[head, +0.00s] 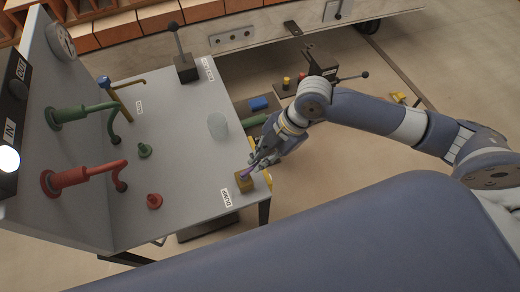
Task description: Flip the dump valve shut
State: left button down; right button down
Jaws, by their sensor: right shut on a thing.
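The dump valve (243,182) is a small yellow-brown block at the near right corner of the grey table, with a thin purple lever (247,173). A white label (226,198) lies beside it. My right gripper (254,166) reaches in from the right and is shut on the purple lever, just above the block. The fingers hide part of the lever, so its exact angle is hard to tell. My left gripper is not in view.
A red hooked pipe (90,175) and a green one (85,114) stick out from the upright panel. Red (154,201) and green (145,150) plugs, a pale clear cylinder (218,126) and a black-based lever (186,68) stand on the table (185,165). Bricks (120,29) line the back.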

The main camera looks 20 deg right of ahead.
jog(key=m+p, duration=0.1)
jog(key=s+m+t+p, duration=0.1)
jog(key=p, duration=0.1)
jog(key=shift+s+d+r, duration=0.1)
jog(key=shift+s+r, duration=0.15)
jog(key=shift+s+f+m+p, duration=0.2)
jog(key=shift+m+p, duration=0.2)
jog(key=shift+m, duration=0.3)
jog(key=c, duration=1.7)
grip_release()
jog(key=shift+o, duration=0.2)
jog(key=v, duration=1.2)
jog(key=shift+s+a, duration=0.2)
jog(key=shift+a, duration=0.05)
